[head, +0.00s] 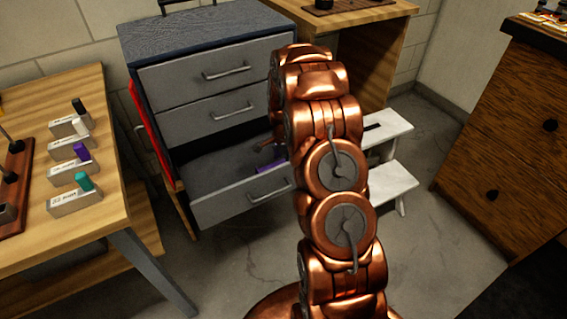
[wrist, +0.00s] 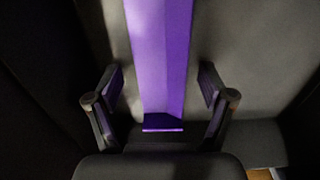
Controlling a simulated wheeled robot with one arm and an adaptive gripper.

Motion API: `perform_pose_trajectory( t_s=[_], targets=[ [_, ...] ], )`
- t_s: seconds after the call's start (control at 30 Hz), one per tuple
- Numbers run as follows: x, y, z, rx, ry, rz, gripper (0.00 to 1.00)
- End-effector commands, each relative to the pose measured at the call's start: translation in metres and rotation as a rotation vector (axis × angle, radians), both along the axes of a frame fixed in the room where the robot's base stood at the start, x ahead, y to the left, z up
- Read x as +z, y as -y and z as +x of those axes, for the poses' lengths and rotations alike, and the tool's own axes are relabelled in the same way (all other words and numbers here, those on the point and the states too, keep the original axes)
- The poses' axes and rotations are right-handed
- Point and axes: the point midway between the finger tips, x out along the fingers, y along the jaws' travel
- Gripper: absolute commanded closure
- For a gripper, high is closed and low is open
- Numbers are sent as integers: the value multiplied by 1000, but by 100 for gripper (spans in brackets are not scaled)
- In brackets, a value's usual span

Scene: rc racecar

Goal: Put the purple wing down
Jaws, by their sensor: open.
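The purple wing (wrist: 160,50) is a long flat purple strip between the two fingers of my gripper (wrist: 159,82) in the wrist view. The fingers stand apart, with a gap on each side of the strip. In the head view a small part of the purple wing (head: 270,166) shows inside the open bottom drawer (head: 236,200) of the grey cabinet, seemingly on the drawer floor. My copper arm hides the rest of it and most of my gripper there.
A wooden table (head: 52,93) on the left bears several labelled grey blocks with coloured pieces. A white step stool (head: 390,183) stands right of the drawer. A brown wooden chest (head: 510,140) is at the far right. Some floor is clear at the lower left.

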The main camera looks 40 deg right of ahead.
Motion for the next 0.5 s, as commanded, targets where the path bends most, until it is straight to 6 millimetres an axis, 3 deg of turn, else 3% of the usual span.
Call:
perform_pose_trajectory(
  t_s=[0.27,0.5],
  targets=[
    [37,1,1,0,5,-2,19],
    [85,1,2,-1,7,-3,19]
  ],
)
